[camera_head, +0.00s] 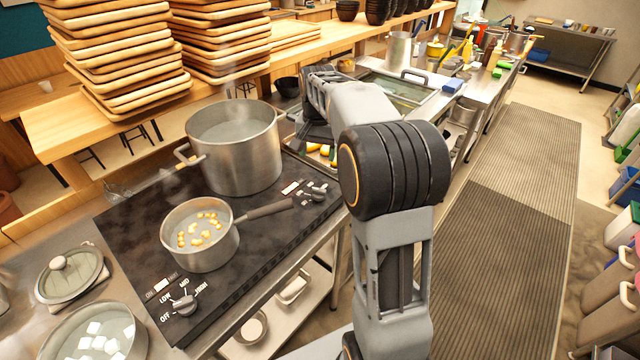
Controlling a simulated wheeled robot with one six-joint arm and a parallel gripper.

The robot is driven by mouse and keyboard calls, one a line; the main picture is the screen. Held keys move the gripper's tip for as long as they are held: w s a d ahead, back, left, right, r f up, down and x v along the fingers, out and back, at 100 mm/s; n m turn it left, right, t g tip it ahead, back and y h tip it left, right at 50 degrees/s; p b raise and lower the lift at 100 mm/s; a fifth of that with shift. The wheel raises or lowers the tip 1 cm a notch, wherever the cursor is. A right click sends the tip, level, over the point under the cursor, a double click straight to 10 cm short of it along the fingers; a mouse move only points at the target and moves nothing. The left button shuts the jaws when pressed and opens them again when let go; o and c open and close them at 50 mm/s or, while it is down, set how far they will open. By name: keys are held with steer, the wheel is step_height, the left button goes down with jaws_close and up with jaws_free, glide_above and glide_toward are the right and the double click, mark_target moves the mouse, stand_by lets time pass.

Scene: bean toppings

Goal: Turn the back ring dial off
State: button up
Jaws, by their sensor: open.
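The stove's far dial (318,192) sits near the stove's right edge, in front of the large steel pot (238,160). Its labels and setting are too small to read. The near dial (183,303) sits at the stove's lower corner, with OFF, LOW, MID and HIGH marked around it. My gripper (304,140) is the dark end of my arm, partly hidden. It is open, above and beyond the far dial and apart from it in the picture. My arm links hide part of the area to its right.
The saucepan (205,252) holds yellow pieces in liquid, and its handle reaches toward the far dial. The large pot steams behind it. A lid (70,272) and a bowl with white cubes lie at left. Stacked trays (120,60) stand on the shelf.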

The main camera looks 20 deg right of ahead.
mark_target(319, 193)
steer(key=shift+m, duration=0.3)
steer(key=f, duration=0.9)
steer(key=w+d+f, duration=0.1)
steer(key=f, duration=0.4)
steer(key=shift+w, duration=0.1)
steer(key=shift+d, duration=0.1)
steer(key=c, duration=0.9)
